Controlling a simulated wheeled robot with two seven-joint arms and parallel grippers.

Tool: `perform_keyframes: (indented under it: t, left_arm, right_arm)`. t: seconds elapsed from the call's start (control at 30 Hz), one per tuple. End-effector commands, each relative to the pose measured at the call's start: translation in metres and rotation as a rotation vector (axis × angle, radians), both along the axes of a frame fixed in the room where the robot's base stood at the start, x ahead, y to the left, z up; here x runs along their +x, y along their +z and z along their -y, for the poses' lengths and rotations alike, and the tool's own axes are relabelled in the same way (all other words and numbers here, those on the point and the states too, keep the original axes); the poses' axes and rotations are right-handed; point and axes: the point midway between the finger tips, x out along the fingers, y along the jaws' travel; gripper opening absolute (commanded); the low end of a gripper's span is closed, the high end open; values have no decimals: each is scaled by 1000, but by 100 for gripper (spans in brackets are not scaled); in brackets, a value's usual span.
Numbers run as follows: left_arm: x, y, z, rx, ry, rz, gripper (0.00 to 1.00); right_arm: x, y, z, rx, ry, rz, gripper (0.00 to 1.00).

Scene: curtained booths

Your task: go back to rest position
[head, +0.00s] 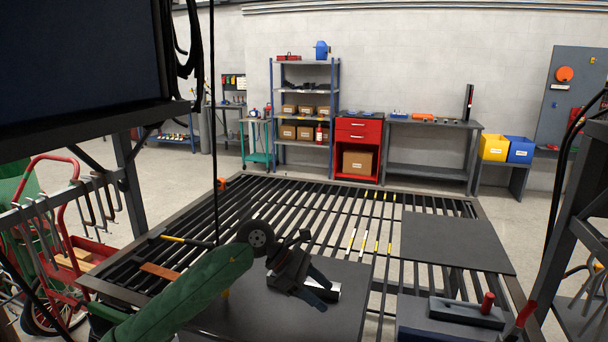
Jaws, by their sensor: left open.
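My left arm, in a green sleeve, comes in from the lower left in the head view. It ends in my dark left gripper (324,292), which is open over a dark plate (268,312) on the slatted table. Its two fingers are spread and point to the lower right. A small silvery block (332,291) shows close behind the fingers; I cannot tell if they touch it. Nothing is seen held. My right gripper is not in view.
The slatted table (300,205) has a hammer (185,239) at left, another dark plate (455,240) at right and a grey block with a red knob (466,313) at front right. A dark screen (80,70) stands at upper left, a red cart (75,250) below it.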

Motion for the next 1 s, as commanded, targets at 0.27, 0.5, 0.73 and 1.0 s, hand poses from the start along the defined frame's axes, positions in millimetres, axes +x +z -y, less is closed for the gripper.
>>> perform_keyframes:
  t: [0.27, 0.5, 0.73, 1.0]
  left_arm:
    - [-41, 34, 47, -480, 160, -263, 58]
    - [-48, 72, 41, -894, 372, -579, 58]
    - [-36, 83, -4, -1245, 620, -923, 58]
    - [-21, 41, -82, -1590, 970, -1355, 58]
  right_arm:
    - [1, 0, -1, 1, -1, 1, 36]
    - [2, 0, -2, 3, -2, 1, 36]
    - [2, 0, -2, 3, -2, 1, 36]
    - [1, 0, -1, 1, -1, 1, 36]
